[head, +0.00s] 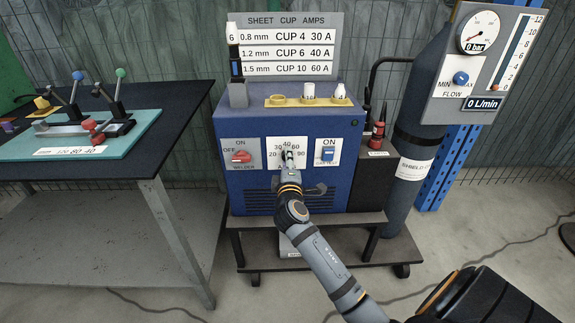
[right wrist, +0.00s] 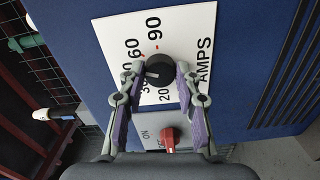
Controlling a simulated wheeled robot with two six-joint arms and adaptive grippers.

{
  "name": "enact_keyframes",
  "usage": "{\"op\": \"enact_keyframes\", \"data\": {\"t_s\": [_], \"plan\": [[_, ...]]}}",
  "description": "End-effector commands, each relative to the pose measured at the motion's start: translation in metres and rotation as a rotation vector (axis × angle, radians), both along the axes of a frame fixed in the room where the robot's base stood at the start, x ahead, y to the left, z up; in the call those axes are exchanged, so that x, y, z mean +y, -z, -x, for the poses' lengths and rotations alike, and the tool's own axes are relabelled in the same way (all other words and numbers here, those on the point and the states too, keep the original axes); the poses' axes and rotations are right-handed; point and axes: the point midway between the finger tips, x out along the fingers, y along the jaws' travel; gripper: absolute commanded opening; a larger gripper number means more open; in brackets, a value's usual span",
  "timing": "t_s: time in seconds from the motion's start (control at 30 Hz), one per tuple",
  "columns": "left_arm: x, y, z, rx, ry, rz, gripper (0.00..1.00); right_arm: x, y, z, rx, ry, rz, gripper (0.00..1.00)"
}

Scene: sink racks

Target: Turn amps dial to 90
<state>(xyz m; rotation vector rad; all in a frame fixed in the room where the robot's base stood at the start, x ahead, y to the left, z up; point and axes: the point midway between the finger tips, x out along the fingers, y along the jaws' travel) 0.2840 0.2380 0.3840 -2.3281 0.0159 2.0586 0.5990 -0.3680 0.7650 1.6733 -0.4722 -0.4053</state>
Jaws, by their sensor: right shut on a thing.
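The amps dial is a black knob (right wrist: 159,70) on a white scale plate (head: 271,157) on the front of the blue welder (head: 342,185). Its numbers run from 20 to 90. In the right wrist view a pale pointer mark on the knob faces left, towards the lower numbers 30 and 40, partly hidden by a finger; the exact reading is unclear. My right gripper (right wrist: 159,73) is shut on the knob, one fingertip on each side. It also shows in the head view (head: 288,163), covering most of the dial. My left gripper is out of view.
A red welder switch (head: 241,156) is left of the dial and a blue switch (head: 328,152) right. A chart (head: 286,48) stands above. A gas cylinder (head: 416,125) and flow panel (head: 484,62) are at right, a bench (head: 150,110) at left.

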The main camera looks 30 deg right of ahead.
Motion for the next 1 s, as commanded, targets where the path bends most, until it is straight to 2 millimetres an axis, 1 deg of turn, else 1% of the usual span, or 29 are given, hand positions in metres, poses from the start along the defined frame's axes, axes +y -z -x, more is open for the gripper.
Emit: {"op": "enact_keyframes", "data": {"t_s": [0.03,0.23,0.4,0.43,0.5,0.7,1.0], "plan": [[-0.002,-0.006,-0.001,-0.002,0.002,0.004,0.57,0.0,0.003,0.0,-0.022,0.0,-0.037,0.01],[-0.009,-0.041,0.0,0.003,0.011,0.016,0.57,0.0,0.003,0.0,-0.122,0.0,-0.2,0.01],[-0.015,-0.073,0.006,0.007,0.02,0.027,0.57,0.0,0.004,0.0,-0.206,0.001,-0.337,0.01],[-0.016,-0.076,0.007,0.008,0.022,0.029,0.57,0.0,0.004,0.0,-0.221,0.001,-0.362,0.01],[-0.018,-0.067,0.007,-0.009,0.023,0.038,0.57,0.0,0.004,0.0,-0.256,0.001,-0.418,0.01],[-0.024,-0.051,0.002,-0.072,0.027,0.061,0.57,0.0,0.005,0.0,-0.355,0.002,-0.579,0.01],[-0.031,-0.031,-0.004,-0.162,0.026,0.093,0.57,0.0,0.005,0.0,-0.493,0.001,-0.807,0.01]]}}
